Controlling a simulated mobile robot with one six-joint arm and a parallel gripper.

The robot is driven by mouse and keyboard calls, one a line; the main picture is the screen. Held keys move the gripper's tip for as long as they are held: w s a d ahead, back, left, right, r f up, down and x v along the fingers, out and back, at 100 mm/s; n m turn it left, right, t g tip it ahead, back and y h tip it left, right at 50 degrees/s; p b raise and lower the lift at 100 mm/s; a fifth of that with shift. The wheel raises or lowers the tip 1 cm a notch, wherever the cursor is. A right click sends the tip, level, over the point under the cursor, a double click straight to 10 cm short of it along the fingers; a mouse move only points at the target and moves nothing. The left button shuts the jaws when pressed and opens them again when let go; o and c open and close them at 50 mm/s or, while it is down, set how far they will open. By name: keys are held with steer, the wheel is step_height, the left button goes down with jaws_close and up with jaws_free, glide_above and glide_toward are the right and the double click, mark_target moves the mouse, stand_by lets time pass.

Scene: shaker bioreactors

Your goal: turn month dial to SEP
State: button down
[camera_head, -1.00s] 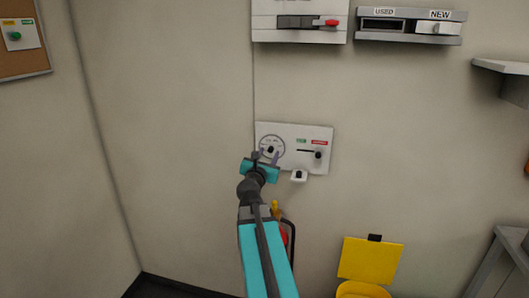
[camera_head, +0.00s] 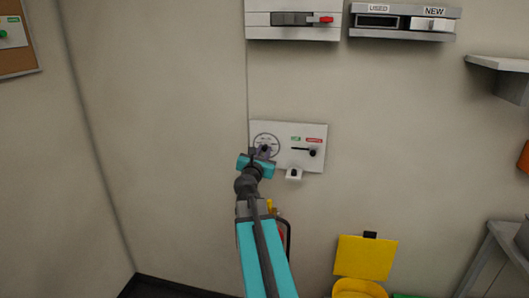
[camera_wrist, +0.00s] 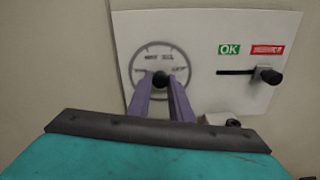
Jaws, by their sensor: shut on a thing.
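The month dial (camera_wrist: 137,62) is a ring with small dark markings on a white wall panel (camera_head: 289,133). It also shows in the head view (camera_head: 266,139), partly covered by my gripper. A round black knob (camera_wrist: 160,79) sits at the dial's middle. My gripper (camera_wrist: 161,84) has its two purple fingers on either side of the knob and is shut on it. It also shows in the head view (camera_head: 264,151). The markings are too small and blurred to read, so I cannot tell the month set. The lower part of the dial is hidden behind the fingers.
Right of the dial are a green OK label (camera_wrist: 229,50), a red label (camera_wrist: 267,50) and a slot with a black slider knob (camera_wrist: 268,75). A small white block (camera_head: 294,174) juts out below the panel. A yellow bin (camera_head: 365,258) stands lower right.

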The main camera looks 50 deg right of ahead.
steer(key=shift+a+f+m+b, duration=0.2)
steer(key=shift+a+m+b, duration=0.1)
steer(key=shift+m+b, duration=0.1)
steer(key=m+b, duration=2.8)
steer(key=m, duration=0.1)
steer(key=m+b, duration=0.4)
steer(key=m, duration=0.1)
steer(key=shift+s+m+b, duration=0.1)
steer(key=shift+m+b, duration=0.2)
steer(key=shift+m, duration=0.1)
steer(key=m+b, duration=0.2)
steer(key=m, duration=0.2)
steer(key=shift+r, duration=0.1)
